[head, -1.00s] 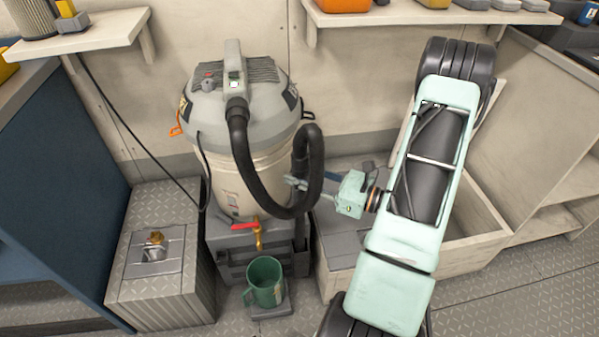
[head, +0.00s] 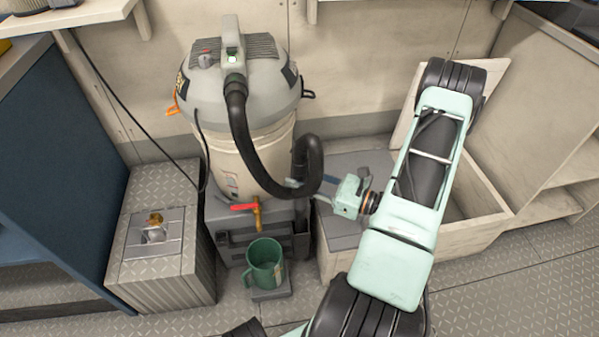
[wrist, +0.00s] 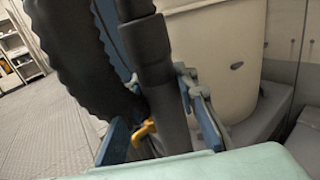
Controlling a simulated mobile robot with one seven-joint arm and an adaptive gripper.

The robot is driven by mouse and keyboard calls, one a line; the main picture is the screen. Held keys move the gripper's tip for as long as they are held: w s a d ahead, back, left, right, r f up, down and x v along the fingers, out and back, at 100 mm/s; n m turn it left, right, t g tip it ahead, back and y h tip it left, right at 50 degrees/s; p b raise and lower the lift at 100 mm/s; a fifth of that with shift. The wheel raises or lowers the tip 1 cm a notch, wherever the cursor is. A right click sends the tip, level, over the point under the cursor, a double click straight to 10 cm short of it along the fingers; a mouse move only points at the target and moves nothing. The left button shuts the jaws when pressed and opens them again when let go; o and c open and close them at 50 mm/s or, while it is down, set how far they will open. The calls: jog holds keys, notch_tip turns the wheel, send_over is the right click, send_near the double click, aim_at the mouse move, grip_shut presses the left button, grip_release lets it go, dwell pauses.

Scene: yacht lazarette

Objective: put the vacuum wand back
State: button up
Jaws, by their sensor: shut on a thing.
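The vacuum wand is a dark tube (wrist: 165,85) at the end of the ribbed black hose (head: 243,135). In the wrist view it stands nearly upright between the blue-grey fingers of my gripper (wrist: 165,120), which is shut on it. In the head view my gripper (head: 303,185) is just right of the vacuum's drum, at the hose's raised loop. The vacuum (head: 240,90), with grey lid and beige drum (head: 265,150), stands on a dark grey base (head: 275,225). The wand's lower end and any holder for it are hard to make out.
A red-handled tap (head: 245,207) sticks out at the drum's front, above a green mug (head: 264,262). A ribbed metal box (head: 155,270) stands left. An open bin (head: 485,225) with its lid raised lies right, under my arm. A wall shelf (head: 75,17) hangs upper left.

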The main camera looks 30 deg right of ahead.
jog(key=shift+f, duration=0.35)
dwell(0.3)
jog(key=shift+f, duration=1.1)
jog(key=o, duration=1.2)
jog(key=shift+f, duration=0.1)
jog(key=shift+o, duration=0.2)
jog(key=v, duration=1.2)
